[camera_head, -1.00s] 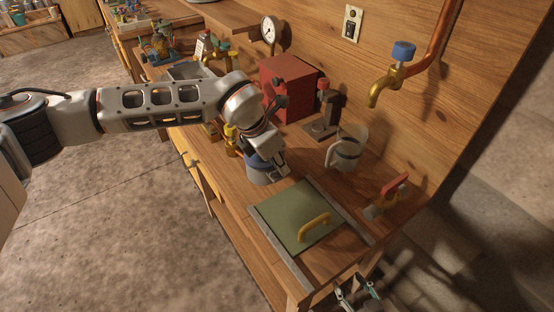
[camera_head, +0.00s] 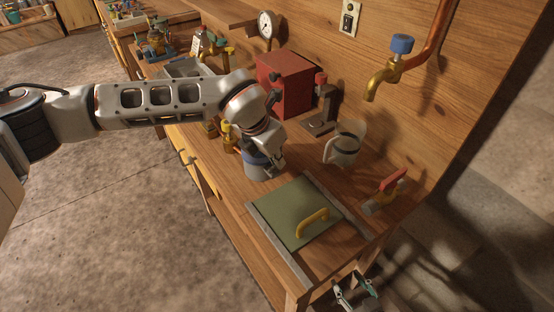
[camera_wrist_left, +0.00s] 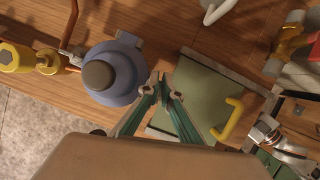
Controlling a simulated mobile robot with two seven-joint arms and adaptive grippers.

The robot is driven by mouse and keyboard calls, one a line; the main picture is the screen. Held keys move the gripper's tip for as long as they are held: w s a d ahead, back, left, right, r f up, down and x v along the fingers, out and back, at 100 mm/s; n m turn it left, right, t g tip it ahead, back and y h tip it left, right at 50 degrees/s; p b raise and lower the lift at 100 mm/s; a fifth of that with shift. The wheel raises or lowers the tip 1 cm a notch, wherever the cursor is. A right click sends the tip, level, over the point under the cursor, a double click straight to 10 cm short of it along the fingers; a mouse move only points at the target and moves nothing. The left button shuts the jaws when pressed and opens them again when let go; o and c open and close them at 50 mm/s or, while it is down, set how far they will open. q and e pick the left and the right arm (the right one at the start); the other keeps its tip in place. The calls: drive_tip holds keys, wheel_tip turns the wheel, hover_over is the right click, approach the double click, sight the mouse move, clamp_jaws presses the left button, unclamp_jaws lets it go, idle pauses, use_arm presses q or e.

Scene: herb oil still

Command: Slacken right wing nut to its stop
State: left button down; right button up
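A blue-grey pot (camera_head: 256,168) with a domed blue lid and a dark round knob (camera_wrist_left: 98,75) stands on the bench. I cannot make out the right wing nut for certain; it may be hidden by my left gripper. My left gripper (camera_head: 279,168) is low at the right side of the pot. In the left wrist view its teal fingertips (camera_wrist_left: 160,80) are close together between the pot and a green panel (camera_wrist_left: 195,105); whether anything is between them I cannot tell. My right gripper (camera_head: 358,288) hangs at the bench's near end, fingers apart and empty.
The green panel has a yellow handle (camera_head: 312,222). Brass fittings with yellow knobs (camera_wrist_left: 15,57) stand left of the pot. A blue-topped tap (camera_head: 385,75) overhangs the bench.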

use_arm(q)
drive_tip(key=shift+w+a+n+y+b, duration=0.1)
drive_tip(key=shift+n+y+b, duration=0.35)
drive_tip(key=shift+n, duration=0.75)
drive_tip(key=shift+n+t+y, duration=0.3)
drive_tip(key=shift+n+y, duration=0.05)
drive_tip(key=shift+n, duration=0.55)
drive_tip(key=shift+a+n, duration=0.15)
drive_tip(key=shift+n, duration=0.25)
